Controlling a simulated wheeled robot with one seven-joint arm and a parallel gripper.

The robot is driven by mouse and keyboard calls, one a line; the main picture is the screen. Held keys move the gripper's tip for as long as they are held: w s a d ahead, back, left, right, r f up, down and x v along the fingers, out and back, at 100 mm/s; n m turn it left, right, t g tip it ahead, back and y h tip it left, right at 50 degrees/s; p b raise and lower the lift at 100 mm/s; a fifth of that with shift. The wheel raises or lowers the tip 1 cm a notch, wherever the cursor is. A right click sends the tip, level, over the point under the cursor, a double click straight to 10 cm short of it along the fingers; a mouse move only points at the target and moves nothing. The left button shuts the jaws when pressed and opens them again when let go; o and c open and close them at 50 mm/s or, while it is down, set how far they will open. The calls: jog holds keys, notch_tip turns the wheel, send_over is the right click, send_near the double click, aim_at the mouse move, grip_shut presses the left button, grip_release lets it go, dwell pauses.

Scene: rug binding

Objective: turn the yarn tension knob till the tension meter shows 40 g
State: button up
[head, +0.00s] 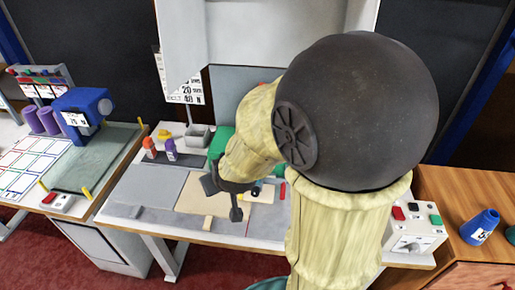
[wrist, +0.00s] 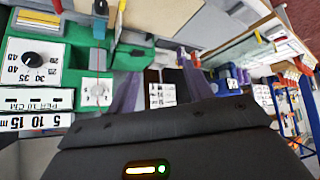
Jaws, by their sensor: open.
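A green machine (wrist: 75,60) shows in the wrist view at the left; in the head view only part of it (head: 219,143) shows behind my arm. On it, a black round knob (wrist: 33,58) sits on a white dial with numbers around 30 to 45. A smaller grey knob (wrist: 97,90) sits on a white plate to its right. I cannot tell which is the yarn tension knob, and no tension reading is legible. My gripper (head: 223,199) is open over the worktable in the head view, apart from both knobs.
A white scale strip (wrist: 37,121) lies below the dial in the wrist view. Orange (head: 150,146) and purple (head: 170,149) bottles stand on the worktable (head: 130,190). A control box (head: 415,240) with buttons is at right. A blue machine (head: 82,112) stands on the left table.

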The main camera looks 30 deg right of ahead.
jog(key=w+d+f+t+h+b, duration=0.3)
jog(key=d+f+t+h+b, duration=0.2)
jog(key=b, duration=1.2)
jog(key=d+t+h, duration=0.1)
jog(key=d+h, duration=0.2)
jog(key=h, duration=0.2)
jog(key=shift+w+d+m+h, duration=0.2)
jog(key=shift+w+m+h, duration=0.1)
jog(key=shift+m+h, duration=0.1)
jog(key=shift+w, duration=0.1)
jog(key=p+x, duration=1.4)
jog(key=x, duration=0.3)
jog(key=shift+r, duration=0.2)
jog(key=shift+w, duration=0.1)
